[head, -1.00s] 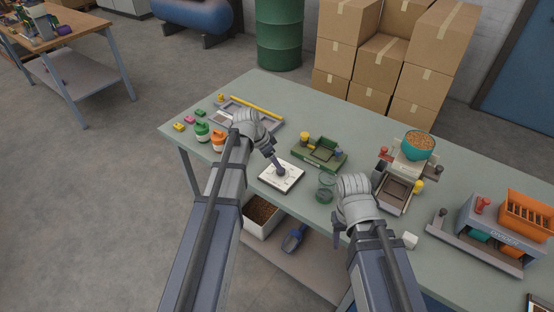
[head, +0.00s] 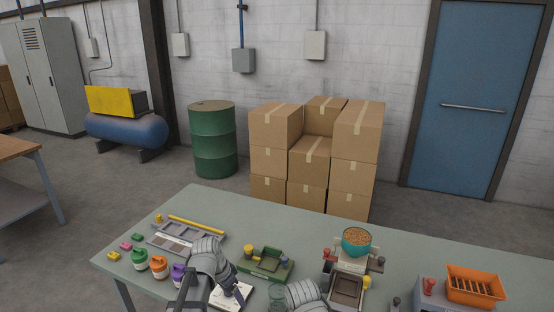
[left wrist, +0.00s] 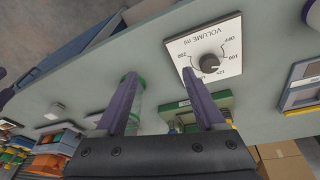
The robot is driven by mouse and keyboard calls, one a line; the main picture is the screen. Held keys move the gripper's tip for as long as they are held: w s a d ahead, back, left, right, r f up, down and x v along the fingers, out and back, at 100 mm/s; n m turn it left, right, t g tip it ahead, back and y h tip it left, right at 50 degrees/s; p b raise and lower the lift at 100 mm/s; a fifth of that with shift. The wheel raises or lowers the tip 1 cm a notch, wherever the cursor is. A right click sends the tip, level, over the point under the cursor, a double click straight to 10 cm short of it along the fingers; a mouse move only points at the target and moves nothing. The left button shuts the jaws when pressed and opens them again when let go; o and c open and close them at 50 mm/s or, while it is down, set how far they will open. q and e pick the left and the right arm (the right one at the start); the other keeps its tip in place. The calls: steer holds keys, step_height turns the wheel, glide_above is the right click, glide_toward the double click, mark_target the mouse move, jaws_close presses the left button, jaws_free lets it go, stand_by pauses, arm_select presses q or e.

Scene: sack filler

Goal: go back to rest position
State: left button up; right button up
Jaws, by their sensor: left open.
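My left gripper (head: 238,293) is low in the head view, over the white dial panel (head: 246,299) on the bench. In the left wrist view the two dark fingers of the left gripper (left wrist: 160,77) stand wide apart with nothing held between them. The panel (left wrist: 222,35) reads "VOLUME ml" there, and its black knob (left wrist: 208,63) is beside one fingertip, not between the fingers. My right wrist shows at the bottom edge of the head view; its fingers are out of frame.
The green bench (head: 210,199) holds a green device (head: 266,264), a teal bowl (head: 356,248) on a hopper stand, an orange crate (head: 474,289), several coloured bottles and a grey tray (head: 175,243). Cardboard boxes (head: 310,163) and a green drum (head: 213,140) stand behind it.

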arm_select(q)
steer(key=s+d+n+g+y, duration=0.1)
steer(key=s+d, duration=0.3)
steer(key=s, duration=0.4)
steer(key=s+d+n+g+y, duration=0.1)
steer(key=s+d+n+y, duration=0.1)
steer(key=s+d, duration=0.3)
steer(key=s+n, duration=0.1)
steer(key=s, duration=0.2)
steer(key=shift+s+f+y, duration=0.3)
steer(key=shift+y, duration=0.1)
steer(key=shift+d, duration=0.15)
